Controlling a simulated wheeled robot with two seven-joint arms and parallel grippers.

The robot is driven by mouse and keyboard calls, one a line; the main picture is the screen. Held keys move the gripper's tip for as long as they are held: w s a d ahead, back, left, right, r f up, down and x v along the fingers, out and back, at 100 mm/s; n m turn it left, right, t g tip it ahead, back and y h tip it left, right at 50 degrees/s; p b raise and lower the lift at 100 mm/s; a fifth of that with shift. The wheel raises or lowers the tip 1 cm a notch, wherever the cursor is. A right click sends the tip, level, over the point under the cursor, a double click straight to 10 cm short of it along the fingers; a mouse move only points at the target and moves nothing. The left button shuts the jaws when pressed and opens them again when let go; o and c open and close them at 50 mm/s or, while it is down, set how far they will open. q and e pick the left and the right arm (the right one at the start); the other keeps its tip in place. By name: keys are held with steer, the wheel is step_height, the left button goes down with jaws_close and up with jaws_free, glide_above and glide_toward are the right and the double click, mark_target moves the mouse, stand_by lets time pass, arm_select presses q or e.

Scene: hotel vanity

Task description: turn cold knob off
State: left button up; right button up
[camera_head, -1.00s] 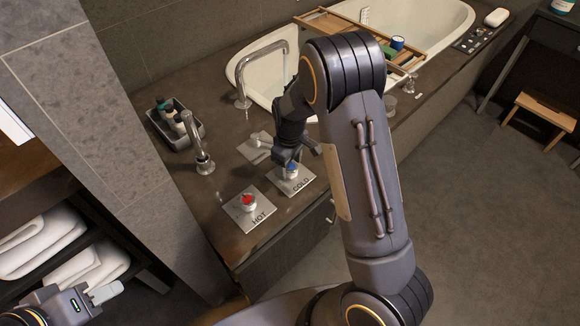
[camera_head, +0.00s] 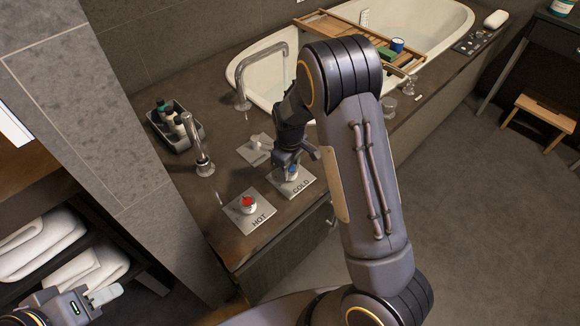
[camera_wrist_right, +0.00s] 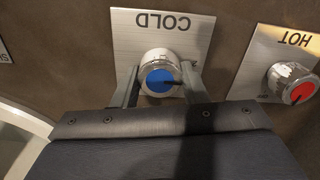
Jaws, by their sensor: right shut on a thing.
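The cold knob (camera_wrist_right: 160,75) is a silver cylinder with a blue cap and a dark pointer line, on a metal plate (camera_wrist_right: 130,35) marked COLD. In the head view the cold knob (camera_head: 291,173) is partly covered by my right gripper (camera_head: 292,165). In the wrist view my right gripper (camera_wrist_right: 160,88) has one finger on each side of the knob and is shut on it. My left gripper (camera_head: 100,294) is at the lower left, away from the knobs, pale fingers pointing right; its opening is unclear.
The hot knob (camera_head: 247,203) with a red cap sits on its own plate, left of the cold one. A chrome faucet (camera_head: 201,155), a bottle tray (camera_head: 176,125) and another plate with a knob (camera_head: 257,146) are nearby. The bathtub (camera_head: 270,85) lies behind.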

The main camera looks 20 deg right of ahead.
steer(key=m+p, duration=0.1)
steer(key=m, duration=0.3)
steer(key=shift+r, duration=0.1)
steer(key=m+p, duration=0.1)
steer(key=m, duration=0.3)
steer(key=shift+d+m+p, duration=0.1)
steer(key=shift+m+p, duration=0.2)
steer(key=m+p, duration=0.1)
steer(key=m, duration=0.3)
steer(key=shift+m, duration=0.3)
steer(key=m+p, duration=0.1)
steer(key=m, duration=0.3)
steer(key=shift+m+p, duration=0.3)
steer(key=o, duration=1)
